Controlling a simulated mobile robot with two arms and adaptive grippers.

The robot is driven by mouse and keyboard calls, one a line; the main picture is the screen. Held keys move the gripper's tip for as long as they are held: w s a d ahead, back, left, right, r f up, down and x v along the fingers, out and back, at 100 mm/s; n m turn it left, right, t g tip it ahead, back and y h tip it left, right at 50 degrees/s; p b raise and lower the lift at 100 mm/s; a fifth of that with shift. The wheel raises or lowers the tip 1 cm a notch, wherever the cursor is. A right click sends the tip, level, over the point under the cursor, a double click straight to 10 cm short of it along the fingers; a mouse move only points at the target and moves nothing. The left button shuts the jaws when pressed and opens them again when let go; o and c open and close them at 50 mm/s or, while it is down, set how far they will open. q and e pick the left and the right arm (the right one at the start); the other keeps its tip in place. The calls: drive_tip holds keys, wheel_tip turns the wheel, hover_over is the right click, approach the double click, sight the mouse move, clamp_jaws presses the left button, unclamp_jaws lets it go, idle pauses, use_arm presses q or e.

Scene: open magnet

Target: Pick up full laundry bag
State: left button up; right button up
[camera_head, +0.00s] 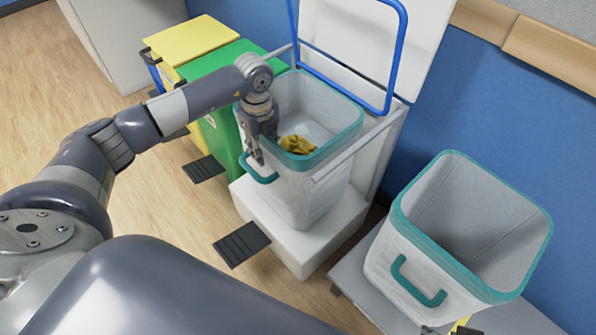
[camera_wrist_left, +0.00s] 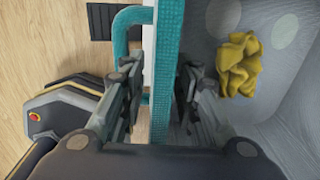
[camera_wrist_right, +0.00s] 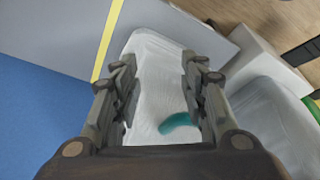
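The laundry bag with a yellow cloth (camera_head: 297,145) in it is white with a teal rim (camera_head: 350,135) and hangs in a white stand. My left gripper (camera_head: 257,150) is at its near left rim, above the teal handle (camera_head: 258,172). In the left wrist view, the open fingers (camera_wrist_left: 158,95) straddle the teal rim (camera_wrist_left: 166,50), one outside and one inside; contact is unclear. A second white bag (camera_head: 425,275) looks empty and stands at the right. My right gripper is open in the right wrist view (camera_wrist_right: 160,85), with a white bag surface and teal handle (camera_wrist_right: 180,123) beyond its fingers.
The stand's white lid with a blue frame (camera_head: 402,50) is raised behind the bag. Green (camera_head: 225,65) and yellow (camera_head: 190,42) bins stand to its left. The second bag rests on a grey platform (camera_head: 350,280). A blue wall is behind.

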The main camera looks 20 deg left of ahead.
use_arm(q)
drive_tip(key=shift+f, duration=0.25)
idle(0.4)
clamp_jaws()
drive_tip(key=shift+w+r, duration=0.15)
